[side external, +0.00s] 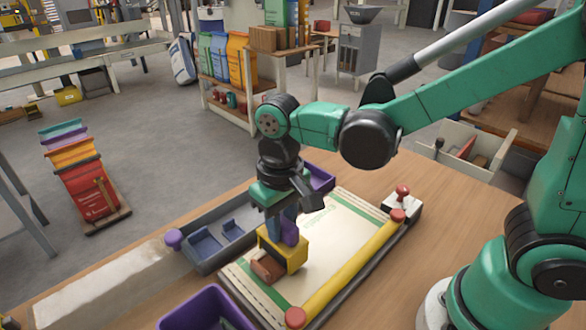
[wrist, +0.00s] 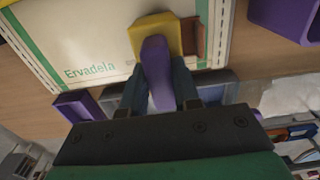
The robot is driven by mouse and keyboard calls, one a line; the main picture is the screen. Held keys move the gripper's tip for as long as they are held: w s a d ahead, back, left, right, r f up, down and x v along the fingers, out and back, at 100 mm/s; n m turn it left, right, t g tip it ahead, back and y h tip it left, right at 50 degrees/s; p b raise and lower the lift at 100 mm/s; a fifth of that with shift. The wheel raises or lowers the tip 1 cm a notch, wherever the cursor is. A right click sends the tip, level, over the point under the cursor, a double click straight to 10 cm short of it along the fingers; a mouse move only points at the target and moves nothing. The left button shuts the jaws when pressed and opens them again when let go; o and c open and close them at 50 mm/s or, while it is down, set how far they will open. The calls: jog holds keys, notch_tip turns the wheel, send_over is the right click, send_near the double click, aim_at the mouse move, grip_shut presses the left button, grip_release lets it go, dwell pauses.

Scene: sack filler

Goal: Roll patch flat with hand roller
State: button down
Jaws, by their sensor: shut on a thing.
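The hand roller has a yellow frame (side external: 285,250), a purple handle (side external: 289,231) and a reddish-brown roller (side external: 268,268). My gripper (side external: 282,222) points down and is shut on the purple handle. The roller is at the lower left part of a cream sack (side external: 335,238) with green print; I cannot tell whether it touches. In the wrist view the purple handle (wrist: 157,75) lies between my two fingers (wrist: 158,88), with the yellow frame (wrist: 154,34) beyond it over the sack (wrist: 85,45). No separate patch can be made out; the roller may hide it.
A yellow bar (side external: 350,268) with red ends lies along the sack's right side. A grey tray (side external: 205,262) with blue dividers is to the left. A purple bin (side external: 190,318) stands in front. A white block with a red knob (side external: 403,192) is at the far corner.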

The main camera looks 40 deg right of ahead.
jog(key=shift+a, duration=2.65)
jog(key=shift+d, duration=3)
jog(key=shift+r, duration=3.5)
